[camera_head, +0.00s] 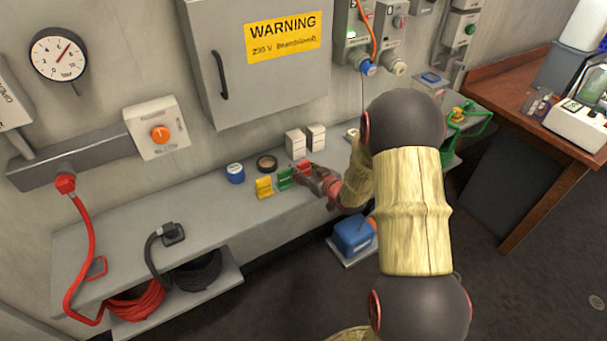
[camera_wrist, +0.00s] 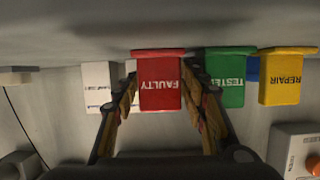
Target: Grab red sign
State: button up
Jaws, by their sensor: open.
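The red sign (camera_wrist: 160,85), marked FAULTY, appears upside down in the middle of the wrist view. My gripper (camera_wrist: 161,78) is open, with one finger at each side of the sign and narrow gaps seeming to remain. In the head view the red sign (camera_head: 302,169) stands on the grey shelf, partly hidden by my gripper (camera_head: 314,178). A green sign (camera_wrist: 226,80) marked TESTED and a yellow sign (camera_wrist: 287,79) marked REPAIR stand in a row beside it, the green one close to a finger.
White boxes (camera_head: 295,144) stand behind the signs. A warning cabinet (camera_head: 240,85) hangs above.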

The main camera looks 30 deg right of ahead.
jog(key=shift+r, duration=0.1)
jog(key=c, duration=0.8)
jog(key=shift+o, duration=0.2)
